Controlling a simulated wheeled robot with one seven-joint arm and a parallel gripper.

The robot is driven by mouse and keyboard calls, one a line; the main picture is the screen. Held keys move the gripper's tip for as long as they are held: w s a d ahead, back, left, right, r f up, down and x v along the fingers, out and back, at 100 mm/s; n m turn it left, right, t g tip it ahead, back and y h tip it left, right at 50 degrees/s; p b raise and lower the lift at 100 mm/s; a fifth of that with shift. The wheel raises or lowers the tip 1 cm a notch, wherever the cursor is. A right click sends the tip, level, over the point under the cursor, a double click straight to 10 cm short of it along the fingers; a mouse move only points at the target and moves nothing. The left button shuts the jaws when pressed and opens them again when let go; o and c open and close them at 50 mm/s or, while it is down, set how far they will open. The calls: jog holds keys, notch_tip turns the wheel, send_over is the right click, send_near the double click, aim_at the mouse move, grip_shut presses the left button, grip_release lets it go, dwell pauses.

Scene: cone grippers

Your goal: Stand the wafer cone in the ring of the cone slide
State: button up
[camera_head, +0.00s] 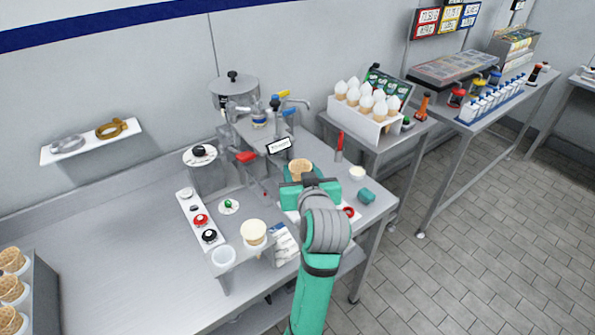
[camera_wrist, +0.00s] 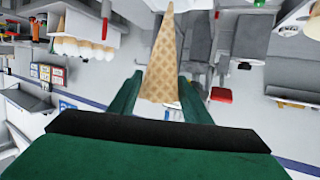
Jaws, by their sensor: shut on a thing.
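My gripper (camera_head: 303,182) is shut on the wafer cone (camera_head: 300,168), held above the right part of the steel table. In the wrist view the cone (camera_wrist: 163,60) stands between the two green fingers (camera_wrist: 160,98), its narrow end away from the palm. In the head view its wide open end faces up and its lower part is hidden by my gripper. A white plate with a red ring (camera_head: 348,212) shows partly from behind my arm; I cannot tell whether this is the cone slide. The cone appears apart from it.
A soft-serve machine (camera_head: 235,88) stands behind, with red and blue handles. A box of white-topped cones (camera_head: 365,108) is to the right.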

jog(key=shift+a, duration=0.2)
dwell(0.5)
jog(key=shift+d+f, duration=0.15)
dwell(0.5)
jog(key=shift+f, duration=4.7)
jog(key=o, duration=0.8)
jog(key=v, duration=1)
jog(key=shift+s, duration=0.4)
